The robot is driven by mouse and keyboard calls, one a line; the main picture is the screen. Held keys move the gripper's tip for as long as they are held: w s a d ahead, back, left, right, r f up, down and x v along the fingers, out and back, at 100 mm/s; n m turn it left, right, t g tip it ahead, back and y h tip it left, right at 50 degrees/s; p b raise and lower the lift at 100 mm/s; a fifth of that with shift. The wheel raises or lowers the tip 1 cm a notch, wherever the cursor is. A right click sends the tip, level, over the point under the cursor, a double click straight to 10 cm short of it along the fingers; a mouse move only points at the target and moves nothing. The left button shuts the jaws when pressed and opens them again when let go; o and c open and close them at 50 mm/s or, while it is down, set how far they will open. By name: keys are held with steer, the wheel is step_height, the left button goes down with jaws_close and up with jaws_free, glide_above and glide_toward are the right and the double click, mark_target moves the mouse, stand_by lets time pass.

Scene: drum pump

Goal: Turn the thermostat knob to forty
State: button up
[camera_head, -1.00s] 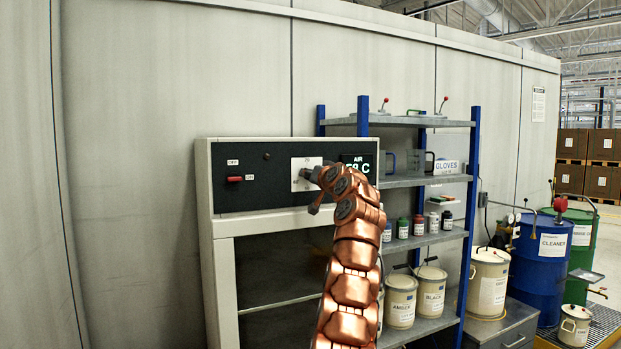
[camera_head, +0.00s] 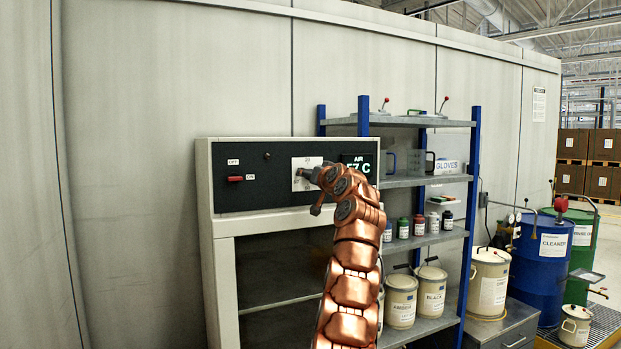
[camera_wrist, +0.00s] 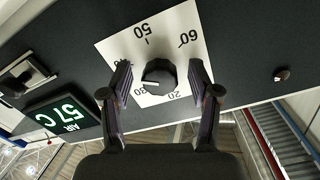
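The thermostat knob (camera_wrist: 158,75) is a dark round dial on a white plate (camera_wrist: 146,50) with printed numbers, seen upside down in the wrist view. Its white mark points to the left, near 30; the 40 label is mostly hidden by a finger. My gripper (camera_wrist: 160,88) is open, with one finger on each side of the knob and visible gaps to it. In the head view my gripper (camera_head: 318,182) is in front of the white plate (camera_head: 300,163) and hides the knob. The display (camera_wrist: 62,117) reads AIR 57 C.
The dark panel (camera_head: 270,192) of the cabinet also carries a red switch (camera_head: 235,178) with OFF and ON labels. A blue-posted shelf (camera_head: 425,180) with bottles and pails stands close on the right. A blue drum (camera_head: 540,275) is farther right.

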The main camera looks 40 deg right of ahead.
steer(key=shift+s+r, duration=0.1)
steer(key=v, duration=1.1)
steer(key=shift+s+a, duration=0.25)
steer(key=shift+s, duration=0.1)
stand_by(0.4)
stand_by(0.5)
